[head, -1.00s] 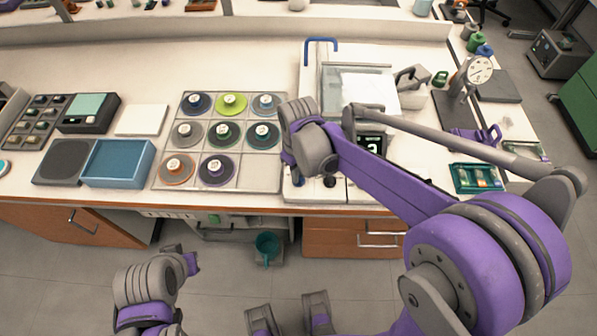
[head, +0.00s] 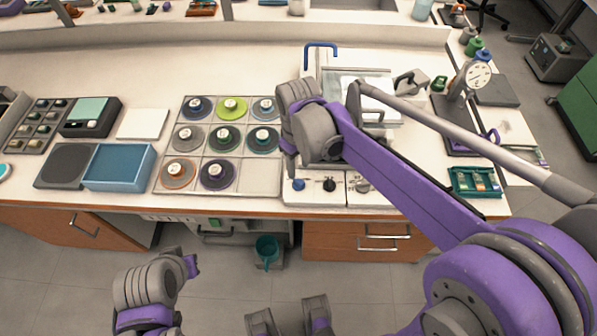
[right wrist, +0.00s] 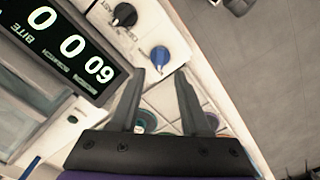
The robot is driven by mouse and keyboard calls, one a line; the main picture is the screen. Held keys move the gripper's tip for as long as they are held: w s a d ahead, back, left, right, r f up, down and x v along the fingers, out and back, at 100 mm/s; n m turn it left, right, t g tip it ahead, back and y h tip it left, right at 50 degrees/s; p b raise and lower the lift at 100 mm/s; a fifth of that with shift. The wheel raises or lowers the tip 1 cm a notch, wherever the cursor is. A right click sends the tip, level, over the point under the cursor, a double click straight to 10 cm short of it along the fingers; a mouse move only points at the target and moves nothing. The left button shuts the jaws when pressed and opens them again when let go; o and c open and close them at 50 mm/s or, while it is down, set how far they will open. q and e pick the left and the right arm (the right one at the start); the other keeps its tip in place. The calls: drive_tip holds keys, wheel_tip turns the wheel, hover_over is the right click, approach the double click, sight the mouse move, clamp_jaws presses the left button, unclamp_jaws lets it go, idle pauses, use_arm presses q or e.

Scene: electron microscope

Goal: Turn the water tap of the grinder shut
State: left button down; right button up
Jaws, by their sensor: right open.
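The grinder is a white machine on the bench (head: 345,200). A blue knob (head: 298,184), which looks like its water tap, is at the left of its front row. It also shows in the right wrist view (right wrist: 160,56), with a pale mark on its top. My right gripper (right wrist: 160,72) is open and empty. Its fingertips are just short of the blue knob, roughly on either side of its line; no contact shows. In the head view, my right wrist hides most of the gripper. My left arm (head: 150,285) is low at the left; its fingers are not clear.
A black knob (head: 329,185) and a grey knob (head: 361,185) stand right of the blue one. A lit display (right wrist: 70,50) is beside them. Discs on a tiled rack (head: 250,180) are left of the grinder. A blue spout (head: 321,45) rises behind.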

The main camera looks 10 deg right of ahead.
sight(301, 182)
drive_tip(key=shift+r, duration=2.3)
drive_tip(key=s+d+m+t+p, duration=0.2)
drive_tip(key=s+d+m, duration=0.1)
drive_tip(key=s, duration=0.4)
drive_tip(key=s+d+f+m+t+p, duration=0.1)
drive_tip(key=s+d+m+t+p, duration=0.1)
drive_tip(key=s, duration=0.5)
drive_tip(key=shift+s+d+f+m+t+p, duration=0.3)
drive_tip(key=shift+s+d+m+t, duration=0.15)
drive_tip(key=shift+d+t, duration=0.35)
drive_tip(key=shift+w, duration=0.1)
